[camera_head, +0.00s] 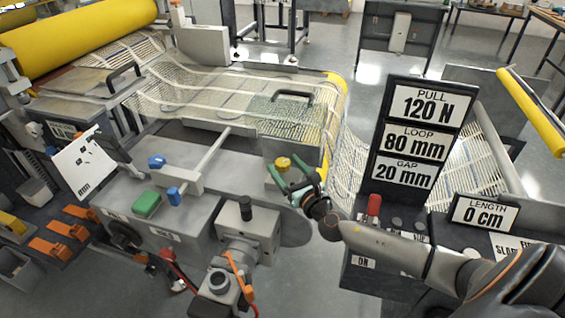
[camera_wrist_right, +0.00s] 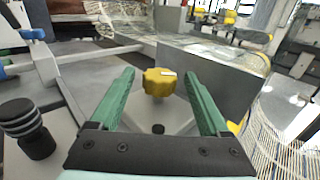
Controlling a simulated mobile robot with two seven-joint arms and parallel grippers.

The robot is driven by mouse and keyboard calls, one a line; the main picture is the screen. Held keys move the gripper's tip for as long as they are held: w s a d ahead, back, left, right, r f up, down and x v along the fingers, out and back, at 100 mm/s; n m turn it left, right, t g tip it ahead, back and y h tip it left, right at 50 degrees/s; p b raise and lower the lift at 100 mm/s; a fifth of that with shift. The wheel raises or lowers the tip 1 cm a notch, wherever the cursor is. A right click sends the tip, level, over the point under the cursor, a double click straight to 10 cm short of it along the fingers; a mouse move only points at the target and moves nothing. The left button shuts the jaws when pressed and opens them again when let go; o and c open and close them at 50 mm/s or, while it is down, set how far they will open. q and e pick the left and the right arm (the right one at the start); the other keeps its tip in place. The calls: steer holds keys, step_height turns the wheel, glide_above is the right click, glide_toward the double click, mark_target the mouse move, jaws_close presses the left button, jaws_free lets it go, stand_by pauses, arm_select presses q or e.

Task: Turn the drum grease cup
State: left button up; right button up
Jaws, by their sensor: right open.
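The drum grease cup looks to be the yellow lobed knob (camera_head: 283,163) on the grey machine housing, near the end of the mesh bed. It also shows in the right wrist view (camera_wrist_right: 159,83), with a small white mark on its top. My right gripper (camera_head: 283,183) has green fingers and is open. In the right wrist view its two fingers (camera_wrist_right: 160,90) stand apart, one to each side of the knob in the picture. The knob lies beyond them, and no contact shows. My left gripper is not in view.
A black knob (camera_head: 246,203) stands on the housing, left of my right gripper. A green block (camera_head: 147,204) and blue handles (camera_head: 157,161) sit further left. Mesh (camera_head: 230,95) covers the bed behind. Display boards (camera_head: 418,140) and a red knob (camera_head: 374,204) stand to the right.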

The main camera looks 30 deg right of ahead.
steer(key=shift+w+d, duration=0.1)
steer(key=shift+w, duration=0.85)
jaws_close()
